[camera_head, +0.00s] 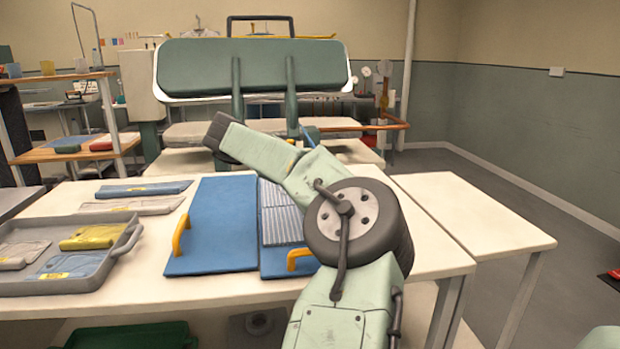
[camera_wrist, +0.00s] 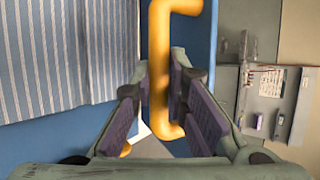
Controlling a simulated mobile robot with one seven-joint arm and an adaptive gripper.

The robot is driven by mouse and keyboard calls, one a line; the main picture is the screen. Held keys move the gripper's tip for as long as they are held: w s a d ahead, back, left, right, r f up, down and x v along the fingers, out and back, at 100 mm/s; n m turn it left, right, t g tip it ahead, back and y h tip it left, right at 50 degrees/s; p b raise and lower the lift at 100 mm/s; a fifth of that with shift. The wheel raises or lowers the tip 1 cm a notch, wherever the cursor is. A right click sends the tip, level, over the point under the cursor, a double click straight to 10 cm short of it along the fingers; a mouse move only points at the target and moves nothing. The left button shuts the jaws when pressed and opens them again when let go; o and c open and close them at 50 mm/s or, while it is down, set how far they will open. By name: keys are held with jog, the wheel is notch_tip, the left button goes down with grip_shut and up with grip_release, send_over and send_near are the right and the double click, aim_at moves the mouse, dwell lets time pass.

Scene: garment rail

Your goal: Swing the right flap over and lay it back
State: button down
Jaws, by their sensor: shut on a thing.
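The blue folding board lies on the white table, its left flap (camera_head: 212,225) flat, with a yellow handle (camera_head: 181,235). A blue-and-white striped garment (camera_head: 282,222) lies on the middle panel and also fills the left of the wrist view (camera_wrist: 70,50). In the wrist view, my gripper (camera_wrist: 160,88) is shut on a yellow handle (camera_wrist: 172,8). The handle is on a blue panel (camera_wrist: 201,45), seen narrowly beside the garment; its exact tilt is unclear. In the head view, my arm hides the right flap, and my fingers cannot be made out.
A second yellow handle (camera_head: 300,259) is at the middle panel's front edge. A grey tray (camera_head: 70,283) with folded garments stands at the left. Flat folded garments (camera_head: 143,188) lie behind it. A pressing machine (camera_head: 255,68) stands behind the table. A bare white table (camera_head: 470,210) is at the right.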

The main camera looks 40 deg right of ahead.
jog(key=shift+w+a+r, duration=0.1)
jog(key=c, duration=1.6)
grip_release()
jog(key=shift+o, duration=0.2)
jog(key=v, duration=1.2)
